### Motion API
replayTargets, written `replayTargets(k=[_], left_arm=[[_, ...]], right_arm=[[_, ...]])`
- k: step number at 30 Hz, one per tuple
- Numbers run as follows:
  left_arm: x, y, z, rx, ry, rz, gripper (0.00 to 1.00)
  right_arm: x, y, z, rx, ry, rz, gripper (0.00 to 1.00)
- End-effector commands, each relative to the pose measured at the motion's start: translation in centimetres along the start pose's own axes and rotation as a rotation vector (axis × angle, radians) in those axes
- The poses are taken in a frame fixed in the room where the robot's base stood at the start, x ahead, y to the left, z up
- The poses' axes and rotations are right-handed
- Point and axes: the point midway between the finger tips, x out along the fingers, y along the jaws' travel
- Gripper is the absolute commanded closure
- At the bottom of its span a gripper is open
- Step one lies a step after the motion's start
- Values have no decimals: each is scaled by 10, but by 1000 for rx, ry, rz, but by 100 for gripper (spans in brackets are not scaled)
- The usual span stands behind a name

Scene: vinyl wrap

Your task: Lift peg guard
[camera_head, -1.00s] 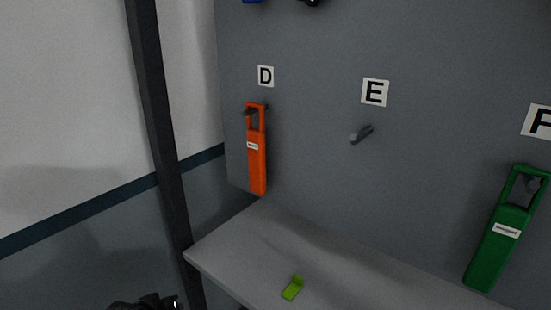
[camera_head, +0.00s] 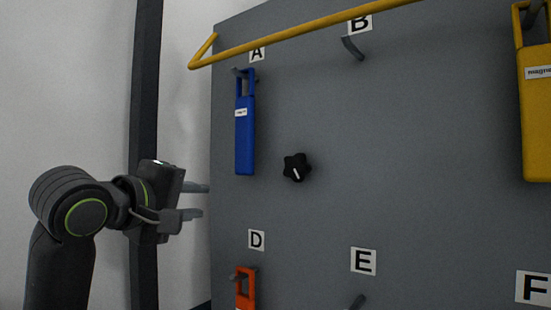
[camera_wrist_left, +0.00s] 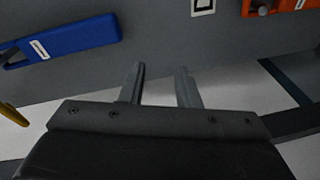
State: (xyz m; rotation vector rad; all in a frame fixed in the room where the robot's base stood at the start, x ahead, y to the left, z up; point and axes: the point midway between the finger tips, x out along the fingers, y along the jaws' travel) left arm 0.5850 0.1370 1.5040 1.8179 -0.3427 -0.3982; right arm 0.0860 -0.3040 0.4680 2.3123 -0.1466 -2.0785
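The peg guard appears to be the yellow bar (camera_head: 300,36) that runs across the top of the grey board in the head view, with a bent end at the left. A yellow piece at the left edge of the left wrist view (camera_wrist_left: 14,115) may be its end. My left gripper (camera_head: 198,201) is at the left of the board, below the bar's bent end and apart from it. Its two fingers show in the left wrist view (camera_wrist_left: 160,85), spread with nothing between them. My right gripper is not in view.
On the grey board (camera_head: 400,150) hang a blue tool (camera_head: 245,130) at A, a yellow tool (camera_head: 537,110) at right and an orange tool (camera_head: 244,290) at D. A black knob (camera_head: 297,167) sticks out. Pegs B and E are bare. A dark post (camera_head: 146,80) stands left.

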Motion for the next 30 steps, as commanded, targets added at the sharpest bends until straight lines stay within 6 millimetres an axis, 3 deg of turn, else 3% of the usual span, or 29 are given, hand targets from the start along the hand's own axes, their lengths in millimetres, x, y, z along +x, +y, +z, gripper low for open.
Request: replayTargets(k=[1, 6, 9, 12, 16, 20, 23, 30], left_arm=[[-15, 36, 3, -24, -6, 48, 71], [-71, 132, 20, -133, -54, 176, 71], [-105, 173, 31, -186, -86, 232, 71], [-133, 202, 40, -227, -113, 273, 71], [-155, 222, 49, -259, -137, 303, 71], [-159, 230, 52, -271, -147, 310, 71], [-149, 236, 53, -274, -149, 308, 71], [-103, 253, 58, -274, -151, 306, 71]], right_arm=[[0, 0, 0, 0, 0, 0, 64], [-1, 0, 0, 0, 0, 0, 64], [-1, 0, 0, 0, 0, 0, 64], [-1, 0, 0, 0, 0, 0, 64], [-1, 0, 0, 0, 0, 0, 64], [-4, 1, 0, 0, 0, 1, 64], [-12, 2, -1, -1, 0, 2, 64], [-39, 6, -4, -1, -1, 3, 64]])
